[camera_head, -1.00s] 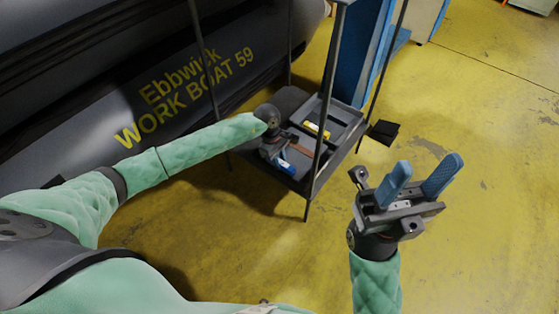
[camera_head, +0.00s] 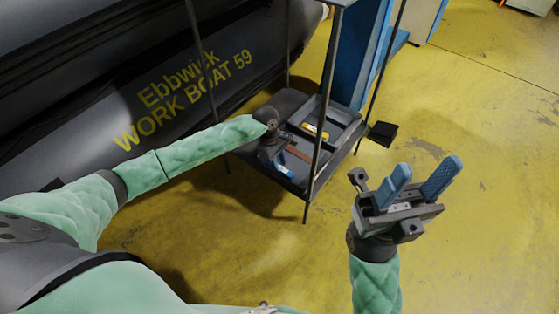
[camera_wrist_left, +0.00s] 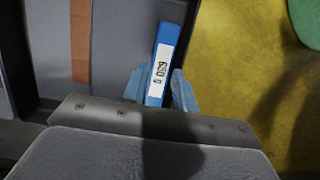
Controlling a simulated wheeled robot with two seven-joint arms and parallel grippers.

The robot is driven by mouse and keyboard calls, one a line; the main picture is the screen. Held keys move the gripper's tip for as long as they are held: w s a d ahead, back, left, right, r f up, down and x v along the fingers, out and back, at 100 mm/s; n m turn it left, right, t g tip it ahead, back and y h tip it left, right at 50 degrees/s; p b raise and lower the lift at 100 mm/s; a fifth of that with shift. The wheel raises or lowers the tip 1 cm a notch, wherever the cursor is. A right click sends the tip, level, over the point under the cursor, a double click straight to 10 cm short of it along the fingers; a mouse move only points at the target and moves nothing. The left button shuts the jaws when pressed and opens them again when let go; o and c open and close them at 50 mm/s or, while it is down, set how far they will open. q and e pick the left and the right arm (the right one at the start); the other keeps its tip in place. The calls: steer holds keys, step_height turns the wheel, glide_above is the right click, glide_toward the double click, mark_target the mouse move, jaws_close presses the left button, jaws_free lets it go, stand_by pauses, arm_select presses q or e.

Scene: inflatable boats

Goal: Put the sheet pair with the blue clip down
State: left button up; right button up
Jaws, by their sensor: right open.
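The blue clip (camera_wrist_left: 163,60) shows in the left wrist view with a white label reading "0590" or similar. It lies between the two light-blue fingers of my left gripper (camera_wrist_left: 158,88); whether they press on it is unclear. In the head view my left gripper (camera_head: 276,160) is low over the dark trolley shelf (camera_head: 329,164), with a bit of blue (camera_head: 284,169) at its fingers. I cannot make out the sheets' edges. My right gripper (camera_head: 426,170) is open and empty, over the floor at right.
A grey divided tray (camera_head: 347,118) on the shelf holds a yellow item (camera_head: 315,131). A brown strip (camera_head: 298,149) lies beside it. Thin trolley posts (camera_head: 322,110) stand around the shelf. A grey inflatable boat (camera_head: 90,100) is behind left. The yellow floor (camera_head: 490,120) at right is mostly clear.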

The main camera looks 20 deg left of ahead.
arm_select(q)
steer(key=s+p+v, duration=0.1)
steer(key=p+v, duration=0.1)
steer(key=v, duration=1)
steer(key=shift+w+a, duration=0.15)
steer(key=shift+w, duration=0.25)
